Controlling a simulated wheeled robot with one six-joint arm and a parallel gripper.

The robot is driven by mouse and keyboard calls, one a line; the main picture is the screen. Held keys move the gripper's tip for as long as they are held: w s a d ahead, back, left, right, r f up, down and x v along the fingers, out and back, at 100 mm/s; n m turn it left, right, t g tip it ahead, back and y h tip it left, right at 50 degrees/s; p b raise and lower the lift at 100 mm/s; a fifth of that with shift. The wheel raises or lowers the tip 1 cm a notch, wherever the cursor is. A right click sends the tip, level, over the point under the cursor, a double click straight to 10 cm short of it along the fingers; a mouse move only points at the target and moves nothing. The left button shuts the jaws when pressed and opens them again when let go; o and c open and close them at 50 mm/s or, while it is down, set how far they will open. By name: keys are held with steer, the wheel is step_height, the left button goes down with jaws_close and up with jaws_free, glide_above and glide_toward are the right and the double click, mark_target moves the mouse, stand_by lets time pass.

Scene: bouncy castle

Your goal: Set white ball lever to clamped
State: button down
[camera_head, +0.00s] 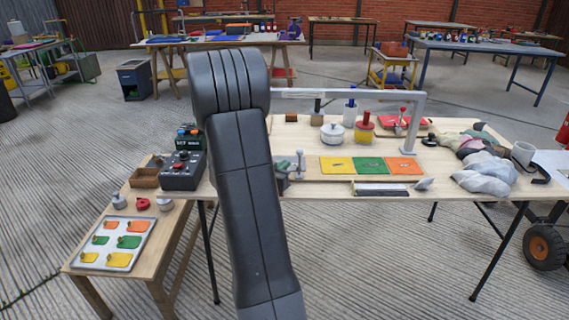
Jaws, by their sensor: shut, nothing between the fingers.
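A small grey-green clamp-like fixture (283,178) stands at the front edge of the wooden table, just right of my arm. A short upright lever with a pale ball at its top (300,154) stands at the fixture's right side. The lever looks about vertical; whether this counts as clamped I cannot tell. My dark arm crosses the middle of the view and hides the fixture's left part. My gripper does not show.
The table (330,194) holds yellow, green and orange plates (370,166), a grey frame (420,115), a red-and-yellow pot (364,128), and grey cloth bags (485,175). A black control box (182,170) stands left of my arm. Concrete floor in front is clear.

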steer(key=v, duration=0.7)
steer(key=shift+f, duration=0.2)
steer(key=shift+w, duration=0.1)
